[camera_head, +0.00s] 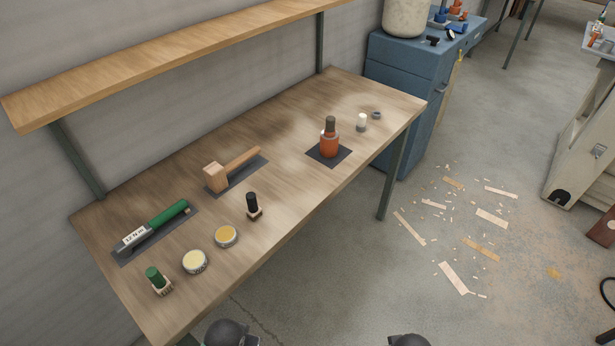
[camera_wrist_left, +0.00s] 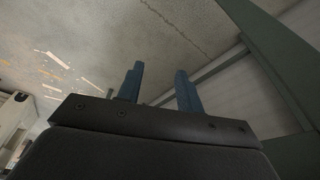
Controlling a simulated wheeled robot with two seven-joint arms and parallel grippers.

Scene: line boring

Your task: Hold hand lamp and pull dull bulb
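The hand lamp (camera_head: 329,147) stands upright on a dark square mat (camera_head: 312,152) towards the right part of the bench. It has an orange-red body, and a dark grey-brown bulb (camera_head: 330,124) sits on its top. A small white-topped piece (camera_head: 361,121), perhaps another bulb, stands to its right, and a small grey ring (camera_head: 377,115) lies beyond. My left gripper (camera_wrist_left: 160,68) shows in the left wrist view with its two blue fingers apart and nothing between them. It points at the floor and bench underside, away from the lamp. My right gripper is not seen.
A shelf (camera_head: 180,47) hangs above. A blue cabinet (camera_head: 400,75) adjoins the right end. Wood scraps litter the floor.

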